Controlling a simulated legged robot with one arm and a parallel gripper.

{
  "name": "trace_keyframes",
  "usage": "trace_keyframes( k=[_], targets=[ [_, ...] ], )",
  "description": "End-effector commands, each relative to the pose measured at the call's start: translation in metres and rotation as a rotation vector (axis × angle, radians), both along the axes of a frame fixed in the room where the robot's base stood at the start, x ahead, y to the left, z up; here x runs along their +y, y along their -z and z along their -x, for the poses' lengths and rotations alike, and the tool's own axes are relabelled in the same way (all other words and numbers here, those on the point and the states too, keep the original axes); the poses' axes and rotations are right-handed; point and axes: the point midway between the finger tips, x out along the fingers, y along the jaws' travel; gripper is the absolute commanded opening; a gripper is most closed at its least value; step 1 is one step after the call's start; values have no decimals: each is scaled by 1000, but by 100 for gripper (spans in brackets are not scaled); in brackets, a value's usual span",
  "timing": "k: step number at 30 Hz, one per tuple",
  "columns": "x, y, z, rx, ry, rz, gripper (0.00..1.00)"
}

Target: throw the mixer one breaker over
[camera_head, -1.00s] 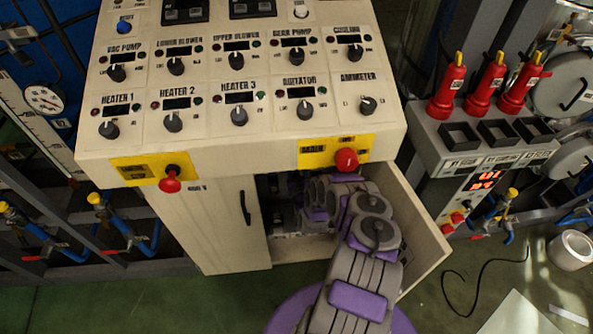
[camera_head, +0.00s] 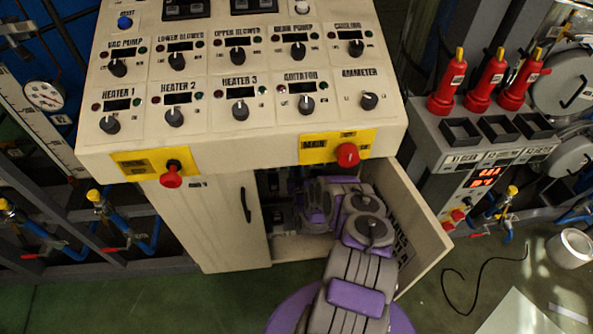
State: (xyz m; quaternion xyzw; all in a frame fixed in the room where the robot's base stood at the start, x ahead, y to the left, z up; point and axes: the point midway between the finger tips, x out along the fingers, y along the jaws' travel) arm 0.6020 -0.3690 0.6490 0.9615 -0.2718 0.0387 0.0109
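The control cabinet (camera_head: 225,215) stands in front of me, with its right door (camera_head: 420,225) swung open toward me. My arm reaches into the open compartment (camera_head: 270,185) below the panel. My gripper is hidden inside, behind my own arm links, so its fingers cannot be seen. Dark grey parts show faintly in the compartment to the left of my arm. The mixer one breaker cannot be made out.
The panel above carries several black knobs (camera_head: 240,110) and two red switches on yellow plates (camera_head: 347,155). The left door is closed, with a black handle (camera_head: 245,205). At right stands a grey unit with red handsets (camera_head: 485,85). A black cable (camera_head: 480,285) lies on the floor.

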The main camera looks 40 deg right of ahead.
Motion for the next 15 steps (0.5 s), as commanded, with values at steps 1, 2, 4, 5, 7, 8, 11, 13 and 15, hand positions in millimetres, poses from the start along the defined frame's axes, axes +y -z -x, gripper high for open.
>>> trace_keyframes(
  k=[1,2,4,5,7,8,11,13,15],
  targets=[
    [0,1,-1,-20,-1,13,0],
    [0,1,-1,-28,-1,19,0],
    [0,0,0,-37,-1,25,0],
    [-1,0,0,-39,0,26,0],
    [-1,-1,0,-39,-1,26,0],
    [-1,-1,0,-38,-1,26,0],
    [-1,-1,0,-39,-1,25,0],
    [-1,-1,0,-39,-1,25,32],
    [0,-1,0,-38,-1,24,39]
  ],
)
